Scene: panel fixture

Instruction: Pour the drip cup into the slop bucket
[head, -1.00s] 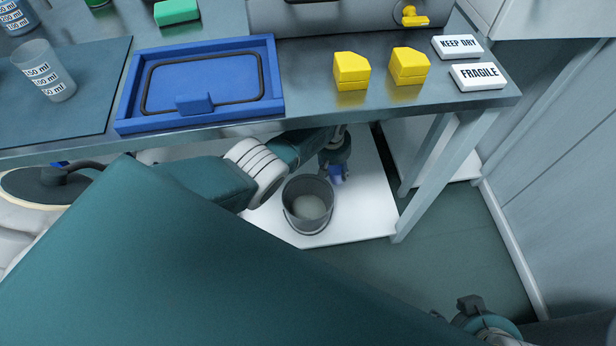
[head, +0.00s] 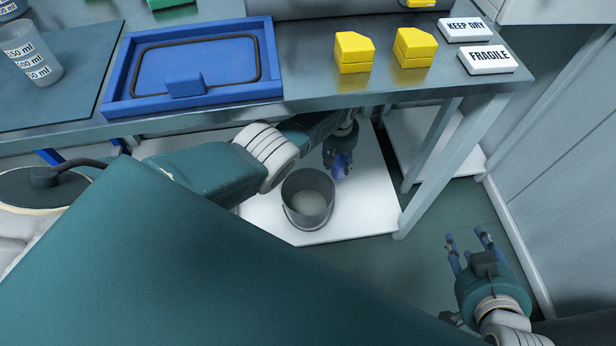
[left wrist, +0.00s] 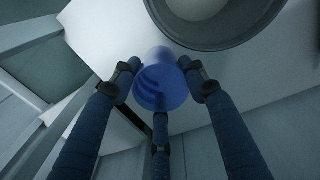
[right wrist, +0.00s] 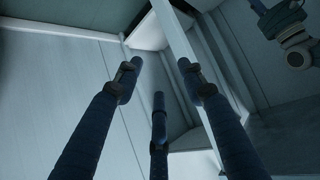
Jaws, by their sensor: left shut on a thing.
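The blue drip cup (head: 341,168) is held by my left gripper (head: 338,156), under the bench just behind and right of the slop bucket's rim. In the left wrist view the cup (left wrist: 161,82) sits between the fingers, beside the rim of the bucket (left wrist: 262,12). I cannot tell its tilt or what is in it. The grey slop bucket (head: 308,204) stands upright on the white low shelf, with pale content inside. My right gripper (head: 467,238) is open and empty, right of the bench leg; its spread fingers also show in the right wrist view (right wrist: 158,82).
The metal bench top above carries a blue tray (head: 276,60), two yellow blocks (head: 354,54) (head: 414,50), label blocks (head: 486,60) and a measuring cup (head: 32,58). The bench leg (head: 440,160) stands between my grippers. The floor at right is clear.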

